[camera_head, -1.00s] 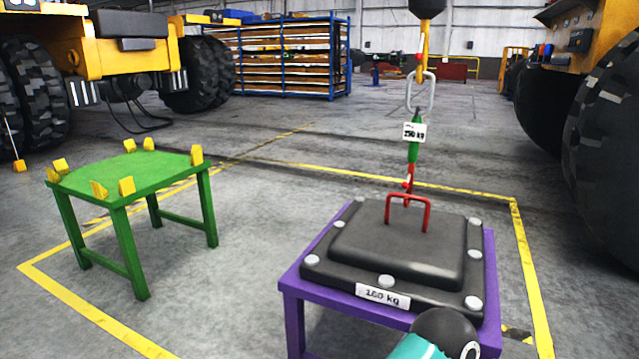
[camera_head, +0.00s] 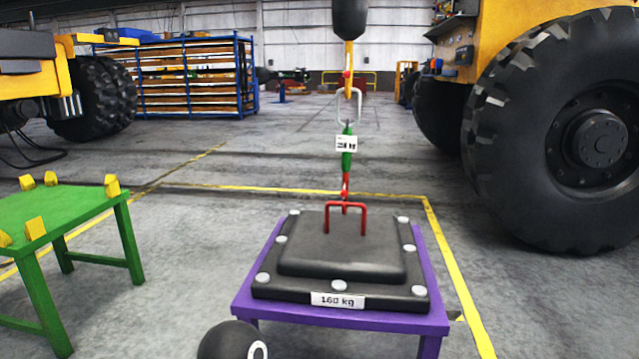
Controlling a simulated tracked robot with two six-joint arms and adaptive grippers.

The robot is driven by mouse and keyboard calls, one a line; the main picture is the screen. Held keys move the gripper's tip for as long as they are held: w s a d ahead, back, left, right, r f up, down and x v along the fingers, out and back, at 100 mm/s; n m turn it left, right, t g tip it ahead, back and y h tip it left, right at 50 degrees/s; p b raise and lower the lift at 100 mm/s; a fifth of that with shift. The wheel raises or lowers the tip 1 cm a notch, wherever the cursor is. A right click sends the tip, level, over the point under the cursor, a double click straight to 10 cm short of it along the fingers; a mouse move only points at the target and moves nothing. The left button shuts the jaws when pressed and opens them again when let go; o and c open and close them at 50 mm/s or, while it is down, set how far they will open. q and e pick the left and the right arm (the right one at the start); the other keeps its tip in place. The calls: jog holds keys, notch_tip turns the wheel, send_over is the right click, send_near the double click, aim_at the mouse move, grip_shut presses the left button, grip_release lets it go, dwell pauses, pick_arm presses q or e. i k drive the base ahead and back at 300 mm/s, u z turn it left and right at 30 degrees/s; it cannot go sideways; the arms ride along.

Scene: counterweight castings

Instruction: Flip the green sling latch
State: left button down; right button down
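The green sling latch (camera_head: 347,160) hangs upright in the sling line below a metal ring (camera_head: 349,106) and a yellow hook (camera_head: 348,78). A white label (camera_head: 346,144) is on it; its text is too small to read surely. Below it, a red link (camera_head: 345,188) reaches down to the red handle (camera_head: 346,208) of a black casting (camera_head: 342,256). The casting is marked 160 kg and rests on a purple stand (camera_head: 340,316). Neither of my grippers is in view. A dark rounded part of my arm shows at the bottom edge.
A green table (camera_head: 60,205) with yellow corner blocks stands at the left. Yellow floor lines (camera_head: 447,246) surround the area. A large truck wheel (camera_head: 565,130) stands at the right. A blue rack (camera_head: 190,76) is at the back. The floor between the tables is clear.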

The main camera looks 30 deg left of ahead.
aim_at(346, 142)
jog(key=u, duration=0.25)
jog(key=i, duration=1.1)
jog(key=u, duration=0.1)
